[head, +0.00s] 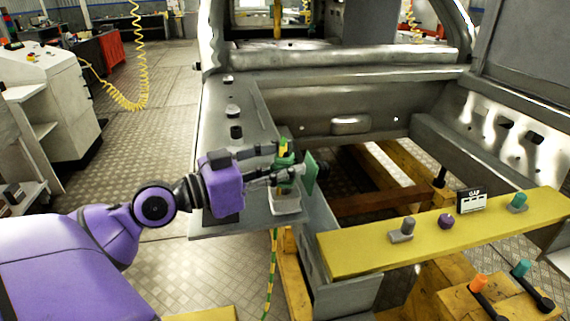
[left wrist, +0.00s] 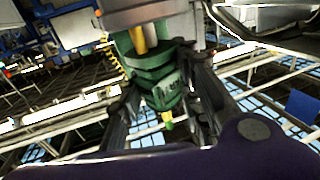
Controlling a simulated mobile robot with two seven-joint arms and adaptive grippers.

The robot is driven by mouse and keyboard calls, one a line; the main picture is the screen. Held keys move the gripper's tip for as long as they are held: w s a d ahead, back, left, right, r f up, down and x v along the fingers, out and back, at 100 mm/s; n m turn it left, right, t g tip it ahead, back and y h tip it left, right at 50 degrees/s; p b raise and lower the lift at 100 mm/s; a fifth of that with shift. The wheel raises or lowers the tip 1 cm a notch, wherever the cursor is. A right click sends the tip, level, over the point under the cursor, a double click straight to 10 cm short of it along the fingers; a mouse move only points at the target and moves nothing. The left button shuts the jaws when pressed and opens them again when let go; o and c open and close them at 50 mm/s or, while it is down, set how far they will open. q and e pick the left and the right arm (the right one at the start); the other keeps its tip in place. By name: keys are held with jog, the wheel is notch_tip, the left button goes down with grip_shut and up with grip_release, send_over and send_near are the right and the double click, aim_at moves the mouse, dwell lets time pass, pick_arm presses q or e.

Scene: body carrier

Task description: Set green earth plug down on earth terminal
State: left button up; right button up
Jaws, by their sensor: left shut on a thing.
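My left gripper (head: 281,162) comes in from the left in the head view, above the near end of the grey sill plate. It is shut on the green earth plug (head: 285,150), which has yellow on its top. The plug also shows between the fingers in the left wrist view (left wrist: 158,78). A pale block (head: 286,203), perhaps the earth terminal, sits on the plate just below the gripper. A green upright panel (head: 309,173) stands beside the fingers. I cannot tell whether plug and block touch. A green-yellow cable (head: 271,262) hangs down below. My right gripper is out of view.
Dark and grey studs (head: 236,132) stand farther along the grey plate (head: 262,130). A yellow beam (head: 350,252) at right carries pegs, a purple knob (head: 446,220) and a "GAP" card (head: 471,200). Orange and teal handles (head: 479,284) stand at lower right.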

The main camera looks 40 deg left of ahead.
pick_arm(q)
jog(key=shift+f, duration=0.3)
jog(key=o, duration=1.3)
jog(key=shift+c, duration=0.2)
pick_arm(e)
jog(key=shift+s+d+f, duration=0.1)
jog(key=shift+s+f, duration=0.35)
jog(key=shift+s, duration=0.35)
pick_arm(q)
jog(key=shift+s+f, duration=0.1)
jog(key=shift+s, duration=0.05)
jog(key=v, duration=1.1)
jog(key=shift+s+a+r, duration=0.25)
jog(key=shift+s, duration=0.1)
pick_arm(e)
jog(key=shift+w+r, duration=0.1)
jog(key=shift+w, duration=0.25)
pick_arm(q)
jog(key=shift+f, duration=0.1)
